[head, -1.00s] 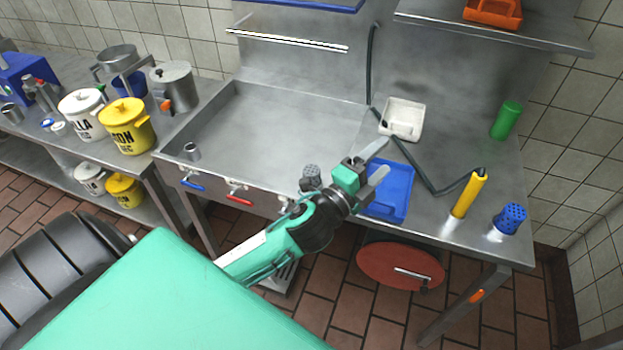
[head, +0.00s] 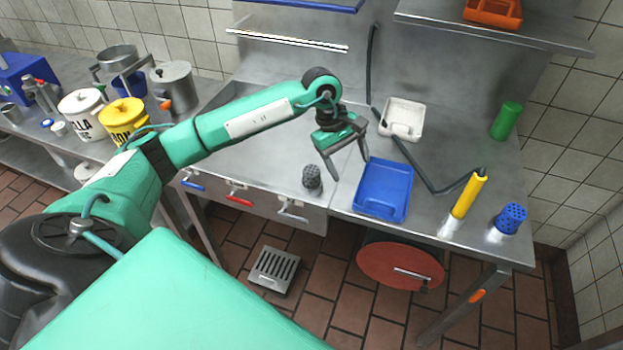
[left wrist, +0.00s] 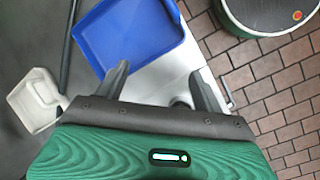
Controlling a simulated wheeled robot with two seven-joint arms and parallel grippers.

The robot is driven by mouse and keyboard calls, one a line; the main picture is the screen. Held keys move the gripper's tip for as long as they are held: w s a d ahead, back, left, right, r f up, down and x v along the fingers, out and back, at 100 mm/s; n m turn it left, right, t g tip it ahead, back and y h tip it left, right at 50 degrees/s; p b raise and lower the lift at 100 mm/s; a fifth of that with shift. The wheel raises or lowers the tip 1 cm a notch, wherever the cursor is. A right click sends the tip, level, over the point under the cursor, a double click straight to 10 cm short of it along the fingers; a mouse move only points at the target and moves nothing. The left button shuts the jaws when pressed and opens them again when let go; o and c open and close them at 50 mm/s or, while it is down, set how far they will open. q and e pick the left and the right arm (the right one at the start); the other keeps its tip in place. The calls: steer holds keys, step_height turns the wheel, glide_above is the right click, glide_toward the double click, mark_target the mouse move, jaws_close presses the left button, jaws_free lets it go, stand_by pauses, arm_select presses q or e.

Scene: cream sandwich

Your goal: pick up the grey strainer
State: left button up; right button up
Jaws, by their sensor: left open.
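The grey strainer (head: 312,177) is a small upright cylinder with a dotted top. It stands at the front right corner of the sink unit, left of the blue tray (head: 384,190). My left gripper (head: 350,171) is open and empty, pointing down, just right of the strainer and apart from it in the head view. In the left wrist view the open fingers (left wrist: 159,72) show below the blue tray (left wrist: 128,32). A small dark shape (left wrist: 180,102) shows between them, mostly hidden by the gripper body; I cannot tell if it is the strainer. My right gripper is not in view.
A white tray (head: 402,118) lies behind the blue tray. A dark hose runs to a yellow handle (head: 468,195). A blue perforated cup (head: 510,218) and a green cylinder (head: 506,121) stand at the right. Pots stand on the left counter.

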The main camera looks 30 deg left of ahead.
arm_select(q)
steer(key=a+r+y, duration=0.2)
steer(key=a+y, duration=0.3)
steer(key=a, duration=0.6)
steer(key=p, duration=0.2)
glide_above(312, 170)
steer(key=shift+m+g, duration=0.3)
steer(key=shift+g, duration=0.1)
steer(key=f, duration=0.7)
steer(key=shift+s, duration=0.25)
steer(key=shift+f, duration=0.85)
steer(key=f+p, duration=0.1)
steer(key=f, duration=0.2)
steer(key=shift+w+f+p, duration=0.2)
steer(key=shift+f+p, duration=0.1)
steer(key=shift+p, duration=0.1)
steer(key=shift+f, duration=0.5)
steer(key=c, duration=1.1)
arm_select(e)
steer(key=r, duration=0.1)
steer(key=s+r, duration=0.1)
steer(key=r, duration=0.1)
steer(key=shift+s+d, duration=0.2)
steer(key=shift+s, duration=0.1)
arm_select(q)
steer(key=shift+o, duration=0.2)
